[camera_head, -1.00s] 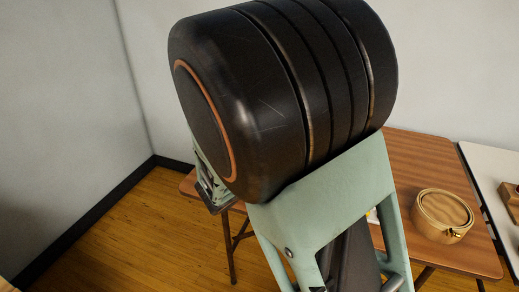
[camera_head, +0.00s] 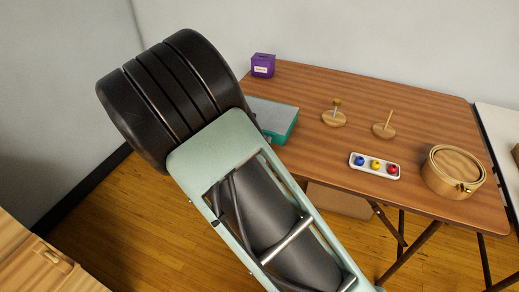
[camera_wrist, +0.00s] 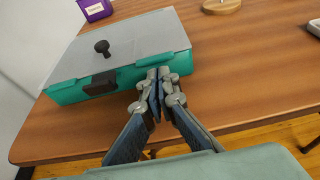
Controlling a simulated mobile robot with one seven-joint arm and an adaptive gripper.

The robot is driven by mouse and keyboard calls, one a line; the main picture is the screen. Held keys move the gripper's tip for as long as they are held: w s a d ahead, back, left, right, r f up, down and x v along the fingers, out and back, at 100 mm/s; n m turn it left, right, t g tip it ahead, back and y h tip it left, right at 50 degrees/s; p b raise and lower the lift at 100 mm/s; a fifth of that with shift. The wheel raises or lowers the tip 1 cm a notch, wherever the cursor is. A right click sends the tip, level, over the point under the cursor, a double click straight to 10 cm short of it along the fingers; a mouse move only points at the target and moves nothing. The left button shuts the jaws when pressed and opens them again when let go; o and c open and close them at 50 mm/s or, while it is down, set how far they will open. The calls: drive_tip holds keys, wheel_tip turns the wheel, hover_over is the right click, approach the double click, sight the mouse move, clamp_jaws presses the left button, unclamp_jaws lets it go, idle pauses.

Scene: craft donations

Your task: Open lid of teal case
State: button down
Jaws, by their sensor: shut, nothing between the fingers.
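The teal case (camera_wrist: 150,68) sits on the wooden table in the wrist view. It has a flat grey lid (camera_wrist: 140,36), which is down, with a dark round knob (camera_wrist: 102,46) on top. A dark latch or handle (camera_wrist: 101,84) is on its front face. In the head view the teal case (camera_head: 282,127) shows only in part behind my arm. My gripper (camera_wrist: 158,74) is shut and empty, just in front of the case's front face near its right end. I cannot tell whether the fingertips touch it. In the head view my arm hides the gripper.
On the table (camera_head: 400,100) stand a purple box (camera_head: 263,65), two wooden stands (camera_head: 334,118) (camera_head: 384,130), a white tray (camera_head: 362,170) with coloured balls, and a round wooden box (camera_head: 440,187). A cardboard box (camera_head: 340,201) is under the table. Bare tabletop lies right of the case.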

drive_tip(key=shift+w+d+f, duration=0.2)
drive_tip(key=shift+w+d, duration=0.05)
drive_tip(key=shift+w, duration=0.4)
drive_tip(key=shift+r, duration=0.15)
